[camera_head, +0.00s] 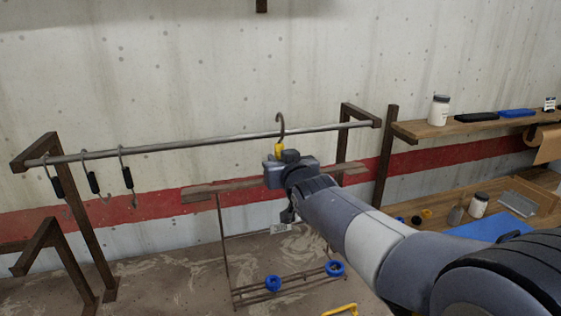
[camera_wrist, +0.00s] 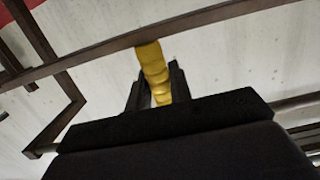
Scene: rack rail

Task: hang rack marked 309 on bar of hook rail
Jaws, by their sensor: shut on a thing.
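My gripper (camera_head: 281,158) is shut on the yellow grip (camera_head: 279,149) below a dark hook (camera_head: 281,125). In the wrist view the yellow grip (camera_wrist: 153,66) sits between both fingers. The hook rises above the bar (camera_head: 200,144) in the picture; I cannot tell whether it is over the bar or in front of it. Below my gripper is what looks like the rack (camera_head: 222,240), a brown frame with a lower shelf. My arm hides part of it. A small pale tag (camera_head: 281,228) shows there; its number is too small to read.
Several black-sleeved hooks (camera_head: 92,183) hang at the bar's left. Brown posts (camera_head: 80,220) carry the bar. At the right are a shelf (camera_head: 425,130) with a white jar (camera_head: 439,110) and a lower bench with a blue mat (camera_head: 490,227). The bar's middle looks clear.

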